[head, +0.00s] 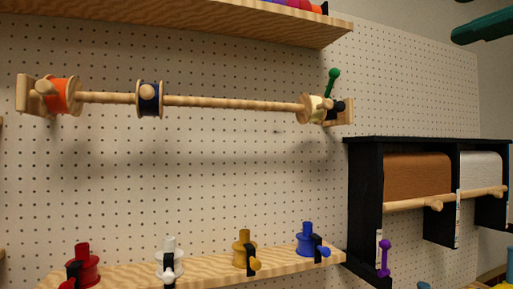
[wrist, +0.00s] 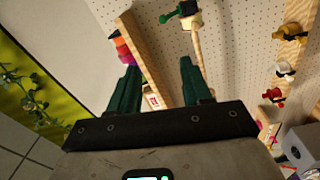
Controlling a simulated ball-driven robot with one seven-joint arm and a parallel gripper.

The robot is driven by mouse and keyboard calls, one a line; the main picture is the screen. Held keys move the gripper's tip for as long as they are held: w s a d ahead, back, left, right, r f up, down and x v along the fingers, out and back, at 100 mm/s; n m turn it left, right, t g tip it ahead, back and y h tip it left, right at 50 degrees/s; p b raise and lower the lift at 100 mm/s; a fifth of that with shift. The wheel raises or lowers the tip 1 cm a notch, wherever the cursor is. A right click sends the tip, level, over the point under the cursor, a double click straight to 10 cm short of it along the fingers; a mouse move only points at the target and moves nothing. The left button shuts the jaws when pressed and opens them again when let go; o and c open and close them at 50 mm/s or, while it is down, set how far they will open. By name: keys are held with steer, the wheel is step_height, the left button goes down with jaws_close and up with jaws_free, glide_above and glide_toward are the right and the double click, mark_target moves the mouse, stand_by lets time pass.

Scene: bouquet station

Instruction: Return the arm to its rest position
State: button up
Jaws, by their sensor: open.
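My gripper (wrist: 159,66) shows in the wrist view as two dark green fingers standing well apart, with nothing held between them. Beyond the fingers are the edge of a wooden shelf (wrist: 145,60) and the pegboard. In the head view a dark green piece, which looks like part of my gripper, enters at the top right corner, clear of the wall. The rest of my arm is not visible there, so its full pose is hidden.
A wooden rod (head: 230,102) with ribbon spools spans the pegboard (head: 200,190). An upper shelf (head: 200,15) and a lower shelf (head: 205,270) with several coloured spools jut out. A black rack (head: 365,200) with brown and white rolls stands right. Green foliage (wrist: 30,95) is left in the wrist view.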

steer(key=w+d+f+m, duration=0.2)
steer(key=w+f+m, duration=0.15)
steer(key=f, duration=0.45)
steer(key=w+d+f+m+h, duration=0.1)
steer(key=w+d+f+m, duration=0.2)
steer(key=f, duration=0.4)
steer(key=w+d+f+m, duration=0.2)
steer(key=w+f+m, duration=0.15)
steer(key=f, duration=0.45)
steer(key=s+a+f+m+g+h, duration=0.1)
steer(key=a+f+m+g, duration=0.1)
steer(key=f, duration=1.1)
steer(key=s+a+f+m+g+h, duration=0.1)
steer(key=s+a+f+m+g, duration=0.1)
steer(key=f, duration=1.1)
steer(key=s+a+f+m+g+h, duration=0.1)
steer(key=s+a+f+m+g, duration=0.1)
steer(key=f, duration=1.1)
steer(key=shift+s+a+f+m+g, duration=0.15)
steer(key=shift+m+g, duration=0.15)
steer(key=shift+m, duration=0.15)
steer(key=shift+s+f+m+g, duration=0.15)
steer(key=shift+m+g, duration=0.15)
steer(key=shift+m, duration=0.15)
steer(key=s+f+m+g+h+b, duration=0.2)
steer(key=s+f+g, duration=0.7)
steer(key=s+f, duration=1.5)
steer(key=s, duration=0.3)
steer(key=shift+d, duration=0.35)
